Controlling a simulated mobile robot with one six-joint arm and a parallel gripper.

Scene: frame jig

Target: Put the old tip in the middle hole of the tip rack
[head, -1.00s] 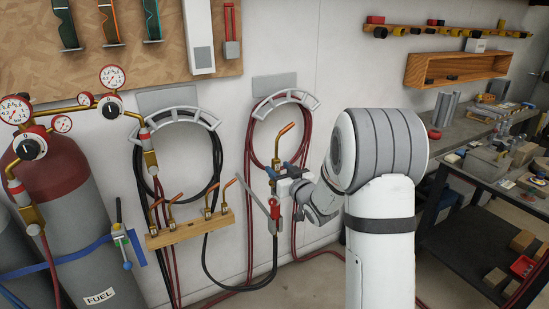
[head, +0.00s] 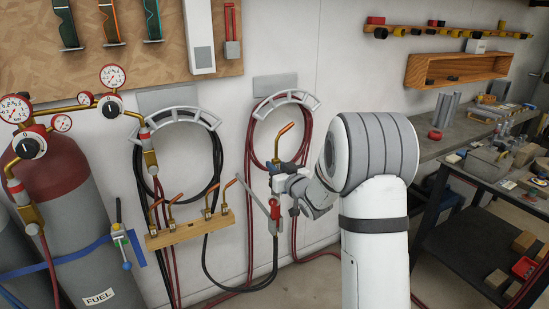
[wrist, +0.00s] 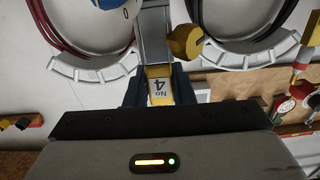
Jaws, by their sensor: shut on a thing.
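The old tip (head: 284,131) is a bent copper tube, upright above my gripper (head: 280,172) in front of the right-hand red hose coil. In the wrist view my gripper (wrist: 158,97) is shut on a yellow block marked No 4 (wrist: 158,72), which looks like the tip's base. The tip rack (head: 190,233) is a wooden bar on the wall, left of and lower than my gripper. Several copper tips stand in it, in groups at its left and right. The middle of the rack (head: 189,222) looks bare, though its hole is too small to see clearly.
Black hose (head: 135,160) and red hose (head: 248,150) hang on the wall. A gas cylinder (head: 62,185) with gauges stands left. A cluttered bench (head: 445,150) stands right.

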